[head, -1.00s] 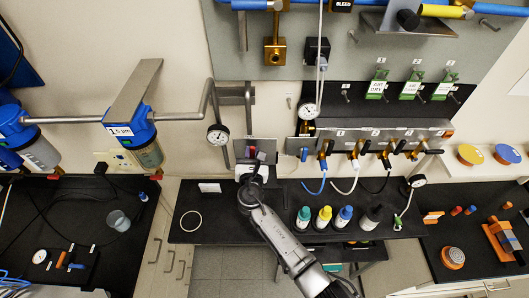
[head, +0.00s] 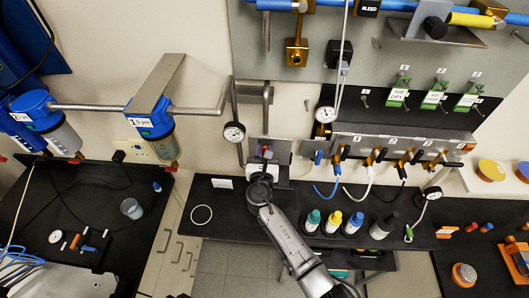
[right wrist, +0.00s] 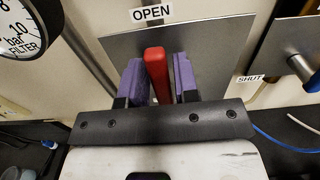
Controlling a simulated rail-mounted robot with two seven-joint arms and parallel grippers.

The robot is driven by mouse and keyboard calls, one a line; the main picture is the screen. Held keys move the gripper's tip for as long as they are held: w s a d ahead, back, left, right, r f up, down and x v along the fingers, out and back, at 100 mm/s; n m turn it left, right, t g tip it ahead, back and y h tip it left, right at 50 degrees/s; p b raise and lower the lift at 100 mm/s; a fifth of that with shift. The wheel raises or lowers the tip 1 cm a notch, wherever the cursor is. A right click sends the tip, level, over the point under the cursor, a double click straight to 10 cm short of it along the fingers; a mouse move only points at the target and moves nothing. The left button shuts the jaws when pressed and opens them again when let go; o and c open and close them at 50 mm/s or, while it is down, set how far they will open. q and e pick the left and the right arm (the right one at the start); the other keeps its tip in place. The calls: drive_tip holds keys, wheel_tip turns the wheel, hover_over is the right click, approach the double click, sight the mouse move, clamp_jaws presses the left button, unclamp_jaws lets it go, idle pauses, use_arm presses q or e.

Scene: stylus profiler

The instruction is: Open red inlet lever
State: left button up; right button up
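The red inlet lever (right wrist: 157,74) stands nearly upright in the right wrist view, in front of a grey metal plate (right wrist: 215,62). Its top is just below the "OPEN" label (right wrist: 152,13); the "SHUT" label (right wrist: 251,77) is farther right. My right gripper (right wrist: 158,82) has its purple pads on both sides of the lever, closed in close on it; a thin sliver shows beside the right pad. In the head view my right gripper (head: 262,172) is at the inlet plate, and my arm hides most of the lever. My left gripper is not in view.
A round gauge (right wrist: 25,28) is close on the left in the right wrist view. In the head view, several bottles (head: 333,222) stand right of my arm on the black bench (head: 225,226). A valve manifold (head: 400,146) is above them.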

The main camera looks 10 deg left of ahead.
drive_tip(key=shift+o, duration=1.2)
drive_tip(key=shift+s, duration=0.1)
drive_tip(key=s+d, duration=0.2)
drive_tip(key=s, duration=1.1)
drive_tip(key=shift+s, duration=0.25)
